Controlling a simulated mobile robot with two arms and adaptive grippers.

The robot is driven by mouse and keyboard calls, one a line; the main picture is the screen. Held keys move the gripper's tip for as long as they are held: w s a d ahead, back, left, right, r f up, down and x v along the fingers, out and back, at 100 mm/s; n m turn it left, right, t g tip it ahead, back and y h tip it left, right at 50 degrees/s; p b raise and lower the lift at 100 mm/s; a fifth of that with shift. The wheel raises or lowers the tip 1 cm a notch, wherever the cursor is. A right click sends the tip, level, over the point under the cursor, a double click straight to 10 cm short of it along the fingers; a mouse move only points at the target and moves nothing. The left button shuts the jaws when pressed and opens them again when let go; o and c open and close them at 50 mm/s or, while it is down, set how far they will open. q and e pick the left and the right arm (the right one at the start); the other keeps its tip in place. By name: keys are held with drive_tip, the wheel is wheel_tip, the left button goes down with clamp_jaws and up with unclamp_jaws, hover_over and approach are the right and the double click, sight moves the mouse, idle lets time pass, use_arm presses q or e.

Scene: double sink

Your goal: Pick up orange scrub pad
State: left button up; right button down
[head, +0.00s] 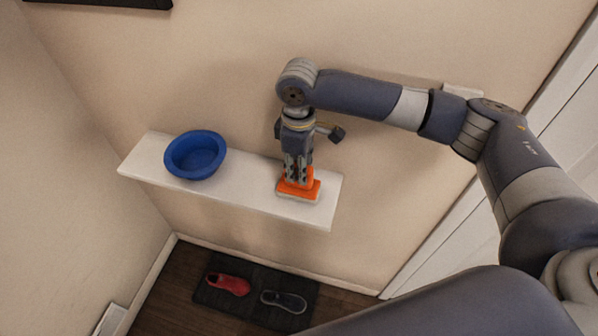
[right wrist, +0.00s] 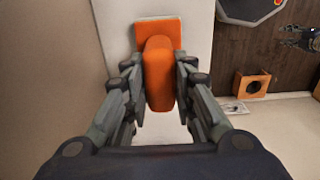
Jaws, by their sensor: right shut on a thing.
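The orange scrub pad (head: 299,189) has an orange handle and a pale base. It is at the right end of the white wall shelf (head: 240,199), and I cannot tell if it still touches the shelf. My right gripper (head: 298,174) points down from above with its fingers on both sides of the handle. In the right wrist view the orange pad (right wrist: 160,72) sits between the two fingers (right wrist: 160,85), which are shut on it.
A blue bowl (head: 195,155) stands on the left part of the shelf. Below, a dark mat (head: 255,291) on the wood floor holds a red shoe (head: 229,284) and a dark shoe (head: 284,301). A wall is close behind the shelf.

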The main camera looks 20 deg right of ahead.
drive_tip(key=shift+r+b, duration=0.45)
drive_tip(key=shift+r, duration=0.25)
drive_tip(key=shift+w+r+b, duration=0.1)
drive_tip(key=shift+r+b, duration=0.3)
drive_tip(key=shift+r, duration=0.35)
drive_tip(key=s+a+r+b, duration=0.1)
drive_tip(key=s+a, duration=0.1)
drive_tip(key=s, duration=0.5)
drive_tip(key=s+a+r+b, duration=0.1)
drive_tip(key=s+a+b, duration=0.1)
drive_tip(key=s, duration=0.6)
drive_tip(key=shift+s+a+b, duration=0.3)
